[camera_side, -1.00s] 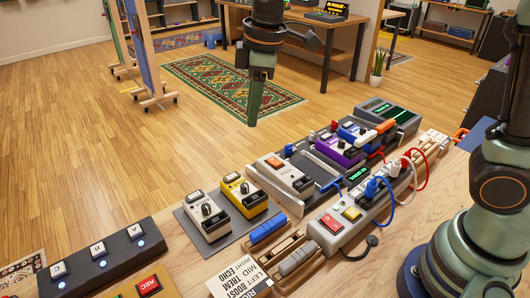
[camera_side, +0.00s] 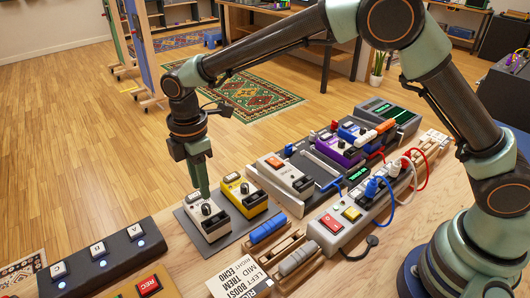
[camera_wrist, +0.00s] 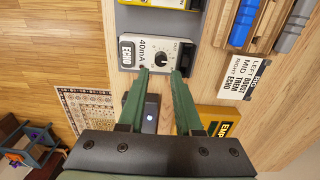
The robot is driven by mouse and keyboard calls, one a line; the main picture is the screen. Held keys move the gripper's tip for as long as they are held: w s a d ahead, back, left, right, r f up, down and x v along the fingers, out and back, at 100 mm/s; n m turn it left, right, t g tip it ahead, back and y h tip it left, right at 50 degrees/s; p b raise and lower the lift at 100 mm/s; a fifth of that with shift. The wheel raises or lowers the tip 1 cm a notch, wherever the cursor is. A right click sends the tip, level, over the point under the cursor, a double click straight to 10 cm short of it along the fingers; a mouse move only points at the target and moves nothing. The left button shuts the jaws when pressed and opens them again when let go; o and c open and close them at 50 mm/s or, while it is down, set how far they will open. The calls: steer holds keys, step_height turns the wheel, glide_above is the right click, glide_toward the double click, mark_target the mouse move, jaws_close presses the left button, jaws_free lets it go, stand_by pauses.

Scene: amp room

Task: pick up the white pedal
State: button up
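A white pedal (camera_side: 210,232) with a black knob stands on a grey mat (camera_side: 180,215), left of a yellow pedal (camera_side: 244,194). In the wrist view the white pedal (camera_wrist: 150,46) reads "ECHO" and "40mA". My gripper (camera_side: 204,192) points down over the white pedal, close to its top. In the wrist view my gripper (camera_wrist: 160,74) has its two green fingers apart with nothing between them, the tips at the pedal's lower edge. Whether they touch it I cannot tell. Another white pedal (camera_side: 285,176) with an orange patch sits on the pedalboard.
The yellow pedal stands close beside the white one. A dark footswitch bar (camera_side: 95,262) lies at the front left. Blue and grey rolls in wooden holders (camera_side: 290,245), a label card (camera_side: 238,283) and a power strip (camera_side: 345,222) with cables lie to the right.

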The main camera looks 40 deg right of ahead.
mark_target(205, 206)
steer(key=shift+f, duration=3.05)
jaws_close()
steer(key=shift+r, duration=0.1)
